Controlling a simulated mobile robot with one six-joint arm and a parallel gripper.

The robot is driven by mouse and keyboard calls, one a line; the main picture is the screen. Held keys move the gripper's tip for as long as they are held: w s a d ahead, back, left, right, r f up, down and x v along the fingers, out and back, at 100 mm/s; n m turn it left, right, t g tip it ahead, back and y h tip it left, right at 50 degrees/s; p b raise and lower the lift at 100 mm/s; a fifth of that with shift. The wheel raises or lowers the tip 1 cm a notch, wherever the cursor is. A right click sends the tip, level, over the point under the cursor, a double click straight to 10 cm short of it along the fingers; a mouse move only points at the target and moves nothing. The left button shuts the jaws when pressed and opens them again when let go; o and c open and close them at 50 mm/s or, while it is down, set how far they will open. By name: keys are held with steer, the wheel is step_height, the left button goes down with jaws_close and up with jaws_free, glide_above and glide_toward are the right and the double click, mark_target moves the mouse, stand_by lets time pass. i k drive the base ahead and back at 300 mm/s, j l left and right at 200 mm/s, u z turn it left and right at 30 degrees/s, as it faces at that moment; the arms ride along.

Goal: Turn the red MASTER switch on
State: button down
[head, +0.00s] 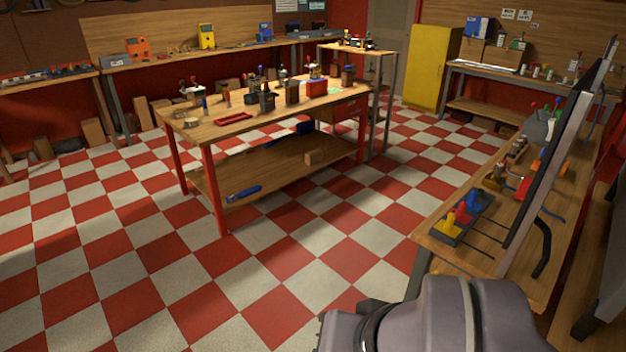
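I cannot make out a switch marked MASTER. On the wooden bench (440,232) at the right, a small red block (523,187) sits beside a tall thin panel (560,140) seen almost edge-on; I cannot tell whether the block is a switch. The panel's face is turned away and hidden. My grey arm (450,318) shows at the bottom, in front of the bench's near end. My gripper is not in view.
A dark tray with blue, yellow and red pieces (464,216) is on the right bench, with black cables nearby. A wooden worktable (290,112) with red legs stands mid-room. A yellow cabinet (430,68) is behind. The checkered floor (300,240) between is clear.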

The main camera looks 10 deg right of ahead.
mark_target(519, 194)
steer(key=i+l+z, duration=0.2)
steer(key=z, duration=0.2)
steer(key=i+z, duration=0.4)
steer(key=i+l+z, duration=0.1)
steer(key=z, duration=0.3)
steer(key=i+j+z, duration=0.1)
steer(key=i+z, duration=0.3)
steer(key=i+j+z, duration=0.15)
steer(key=z, duration=0.25)
steer(key=i+j, duration=0.15)
steer(key=j, duration=0.2)
steer(key=i+j+z, duration=0.1)
steer(key=j, duration=0.25)
